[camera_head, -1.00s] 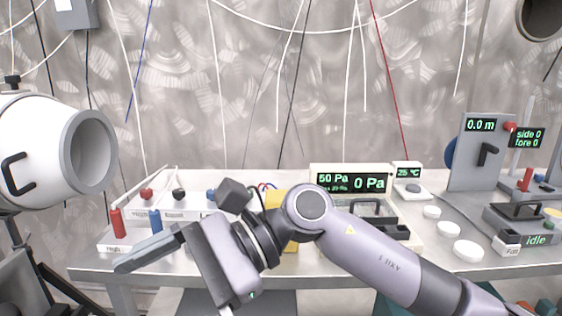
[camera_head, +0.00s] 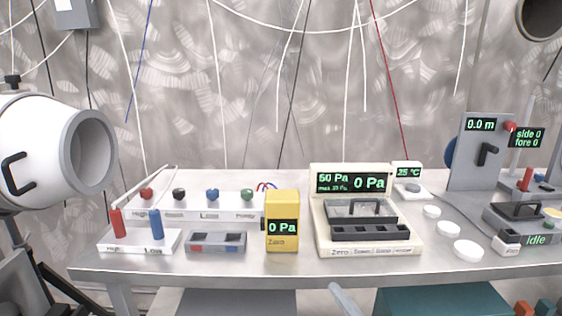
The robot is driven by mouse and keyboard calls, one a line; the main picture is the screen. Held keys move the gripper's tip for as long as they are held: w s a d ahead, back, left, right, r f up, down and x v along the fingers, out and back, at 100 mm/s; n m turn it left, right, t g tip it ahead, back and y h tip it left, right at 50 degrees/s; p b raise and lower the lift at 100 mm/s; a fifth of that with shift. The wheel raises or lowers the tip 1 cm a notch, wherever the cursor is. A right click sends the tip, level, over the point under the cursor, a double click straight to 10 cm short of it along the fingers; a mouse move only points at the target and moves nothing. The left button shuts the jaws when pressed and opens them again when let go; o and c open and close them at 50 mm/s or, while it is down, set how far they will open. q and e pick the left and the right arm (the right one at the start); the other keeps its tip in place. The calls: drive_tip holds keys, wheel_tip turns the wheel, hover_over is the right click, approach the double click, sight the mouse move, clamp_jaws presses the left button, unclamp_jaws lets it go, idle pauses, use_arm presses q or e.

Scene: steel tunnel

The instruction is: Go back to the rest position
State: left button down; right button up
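Neither of my grippers shows in the head view. Only a small pale piece, which looks like part of my own arm, shows at the bottom edge, right of centre. The steel table (camera_head: 190,273) in front of me is in plain view with its instruments. Whether my grippers are open or shut is hidden.
The table holds a yellow meter (camera_head: 282,209) reading 0 Pa, a beige pressure unit (camera_head: 322,237), a white stand with red and blue plugs (camera_head: 139,249), a grey block (camera_head: 216,242) and white discs (camera_head: 468,249). A white cylinder (camera_head: 40,150) stands left.

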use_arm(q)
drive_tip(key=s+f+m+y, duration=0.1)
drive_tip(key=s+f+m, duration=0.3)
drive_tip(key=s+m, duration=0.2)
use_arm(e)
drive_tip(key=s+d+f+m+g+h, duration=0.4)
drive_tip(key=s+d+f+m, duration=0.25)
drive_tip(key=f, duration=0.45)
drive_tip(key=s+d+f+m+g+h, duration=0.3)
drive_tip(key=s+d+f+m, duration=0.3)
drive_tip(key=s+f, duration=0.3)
use_arm(q)
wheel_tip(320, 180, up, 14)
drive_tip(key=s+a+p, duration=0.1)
drive_tip(key=p, duration=1.6)
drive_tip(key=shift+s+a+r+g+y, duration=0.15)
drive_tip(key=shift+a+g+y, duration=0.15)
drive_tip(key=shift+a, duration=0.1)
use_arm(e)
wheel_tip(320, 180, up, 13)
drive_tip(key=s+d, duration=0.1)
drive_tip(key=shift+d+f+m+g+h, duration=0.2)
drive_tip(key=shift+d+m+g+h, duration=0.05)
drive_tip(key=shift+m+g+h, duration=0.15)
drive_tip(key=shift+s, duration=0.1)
